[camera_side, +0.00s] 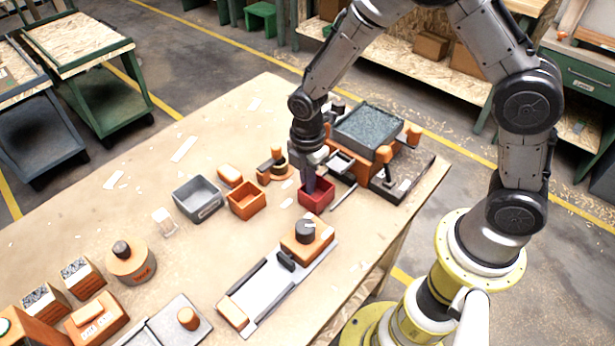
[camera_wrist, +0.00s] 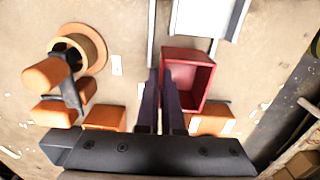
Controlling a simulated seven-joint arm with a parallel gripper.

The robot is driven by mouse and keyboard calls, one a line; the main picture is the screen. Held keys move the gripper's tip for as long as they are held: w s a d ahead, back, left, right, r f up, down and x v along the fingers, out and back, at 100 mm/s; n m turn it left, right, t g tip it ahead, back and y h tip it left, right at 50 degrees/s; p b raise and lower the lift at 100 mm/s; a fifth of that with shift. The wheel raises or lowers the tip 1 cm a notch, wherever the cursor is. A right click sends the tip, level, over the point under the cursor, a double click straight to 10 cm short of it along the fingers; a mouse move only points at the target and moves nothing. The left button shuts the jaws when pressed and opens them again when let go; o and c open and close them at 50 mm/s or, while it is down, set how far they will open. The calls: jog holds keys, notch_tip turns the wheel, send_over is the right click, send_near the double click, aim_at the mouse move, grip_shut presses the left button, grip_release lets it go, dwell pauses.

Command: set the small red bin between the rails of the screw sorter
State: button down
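The small red bin (camera_side: 316,197) is an open box at the near side of the screw sorter (camera_side: 367,133), an orange machine with a grey mesh top. In the wrist view the bin (camera_wrist: 190,77) appears upright, near the ends of the pale rails (camera_wrist: 151,35). One thin rail (camera_side: 344,196) lies just right of it in the side view. My gripper (camera_side: 311,186) points down at the bin. Its dark fingers (camera_wrist: 160,85) are close together, with the bin's left wall between them. Whether the bin touches the table is not clear.
An orange bin (camera_side: 246,203) and a grey bin (camera_side: 198,200) stand left of the red bin. An orange clamp-like part (camera_side: 275,168) is behind them. A long slide fixture (camera_side: 278,272) lies in front. Bare table (camera_side: 215,245) shows between these things.

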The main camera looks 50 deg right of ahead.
jog(key=shift+f, duration=0.35)
dwell(0.5)
jog(key=c, duration=1)
grip_release()
notch_tip(320, 180, up, 20)
jog(key=d+t, duration=0.2)
jog(key=s+d+r+m+t, duration=0.2)
jog(key=s+d+r+m, duration=0.2)
jog(key=s+r, duration=0.25)
jog(key=s+m, duration=0.4)
jog(key=s+d+f+m+t, duration=0.1)
jog(key=s+m, duration=0.4)
jog(key=s+d+f+m, duration=0.1)
jog(key=s+m, duration=0.3)
jog(key=m, duration=0.1)
jog(key=shift+s+d+t, duration=0.1)
jog(key=shift+s+t, duration=0.2)
jog(key=shift+s, duration=0.05)
